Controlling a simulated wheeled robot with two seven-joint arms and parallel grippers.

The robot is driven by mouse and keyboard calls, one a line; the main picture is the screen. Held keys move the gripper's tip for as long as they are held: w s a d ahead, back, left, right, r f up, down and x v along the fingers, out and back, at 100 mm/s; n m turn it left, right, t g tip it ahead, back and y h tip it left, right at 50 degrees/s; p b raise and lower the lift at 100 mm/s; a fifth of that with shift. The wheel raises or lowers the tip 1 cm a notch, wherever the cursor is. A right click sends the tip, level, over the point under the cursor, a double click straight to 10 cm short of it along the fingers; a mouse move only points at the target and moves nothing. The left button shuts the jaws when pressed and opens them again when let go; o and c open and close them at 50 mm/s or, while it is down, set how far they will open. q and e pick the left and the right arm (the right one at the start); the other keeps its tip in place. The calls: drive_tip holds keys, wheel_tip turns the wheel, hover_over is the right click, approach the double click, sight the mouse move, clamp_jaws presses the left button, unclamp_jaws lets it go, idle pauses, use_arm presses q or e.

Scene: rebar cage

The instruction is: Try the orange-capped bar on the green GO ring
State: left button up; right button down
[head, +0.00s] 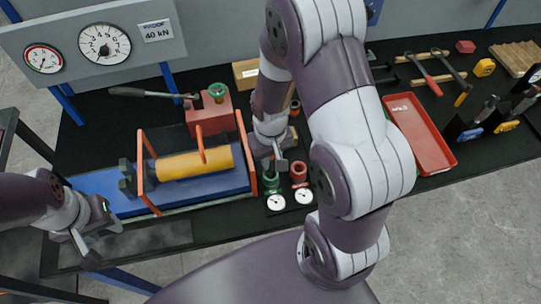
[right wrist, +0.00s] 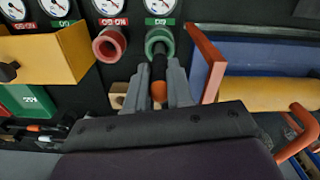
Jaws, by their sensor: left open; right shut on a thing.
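The green ring (head: 271,181) stands on the black bench beside a red ring (head: 299,171). In the right wrist view the green ring (right wrist: 159,38) is behind a green label, and the red ring (right wrist: 109,44) is to its left. My right gripper (head: 276,163) is just above the green ring, shut on a dark bar (right wrist: 158,66) with an orange cap (right wrist: 159,90). The bar's far end lines up with the green ring's opening; I cannot tell how far it is inside. My left gripper (head: 84,236) is open and empty at the bench's left front.
A blue press bed (head: 220,183) with a yellow cylinder (head: 190,164) and orange frames stands close left of the rings. Two small dials (head: 276,202) lie in front of the rings. A red tray (head: 418,134) and tools are on the right.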

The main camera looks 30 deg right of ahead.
drive_tip(key=shift+f+b, duration=1.25)
drive_tip(key=shift+f, duration=0.7)
drive_tip(key=c, duration=0.9)
unclamp_jaws()
wheel_tip(320, 180, up, 13)
drive_tip(key=shift+f+b, duration=0.15)
drive_tip(key=shift+b, duration=0.15)
drive_tip(key=shift+w, duration=0.1)
